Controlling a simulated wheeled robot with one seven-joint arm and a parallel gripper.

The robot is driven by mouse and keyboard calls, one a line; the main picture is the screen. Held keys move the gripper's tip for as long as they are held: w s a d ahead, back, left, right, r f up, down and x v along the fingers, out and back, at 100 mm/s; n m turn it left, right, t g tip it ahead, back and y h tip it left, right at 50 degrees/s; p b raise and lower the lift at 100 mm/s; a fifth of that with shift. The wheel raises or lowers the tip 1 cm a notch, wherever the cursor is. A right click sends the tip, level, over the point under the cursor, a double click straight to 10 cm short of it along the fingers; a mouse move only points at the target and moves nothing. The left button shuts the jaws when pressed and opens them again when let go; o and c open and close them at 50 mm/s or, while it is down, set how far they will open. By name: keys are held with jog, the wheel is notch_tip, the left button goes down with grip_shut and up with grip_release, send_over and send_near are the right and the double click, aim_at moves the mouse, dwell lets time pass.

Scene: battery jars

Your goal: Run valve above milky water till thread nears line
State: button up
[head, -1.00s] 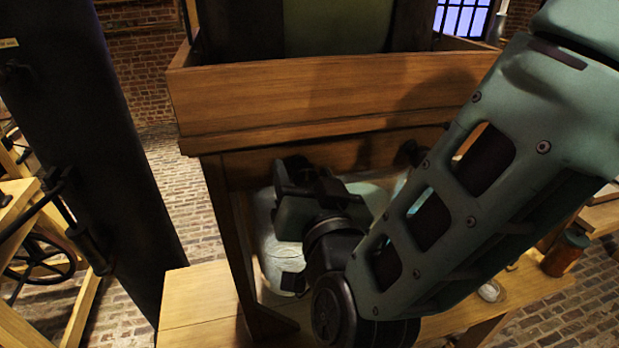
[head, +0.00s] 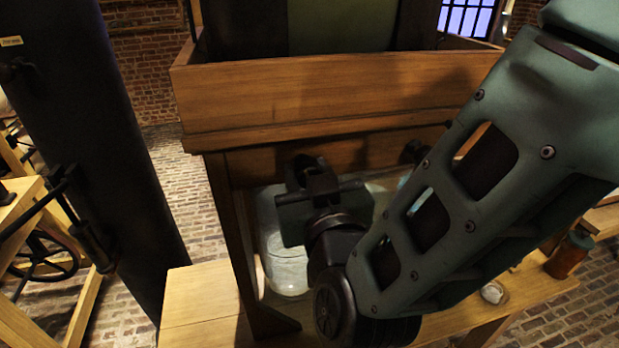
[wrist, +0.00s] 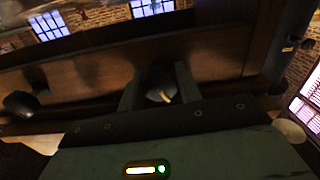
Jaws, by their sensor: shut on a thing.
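My gripper (head: 308,172) is in front of the wooden trough's lower board, above a glass jar (head: 285,262) of pale, cloudy water. In the wrist view my gripper's two fingers (wrist: 159,88) are shut on a dark valve knob (wrist: 160,78) with a yellow mark. The fingers and wrist hide most of this valve in the head view. A second dark valve (head: 414,151) sticks out of the same board further right; it also shows at the left of the wrist view (wrist: 20,104). My arm hides part of the jars' area. I cannot make out a thread or a line.
The wooden trough (head: 330,95) spans above the jars. A wooden bench (head: 205,300) carries them. A dark column (head: 95,150) stands at left. A brown jar (head: 569,255) and a small pale dish (head: 493,292) sit on the bench at right.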

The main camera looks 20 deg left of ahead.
jog(key=shift+n, duration=1.2)
jog(key=n, duration=0.3)
jog(key=shift+f, duration=0.1)
dwell(5.8)
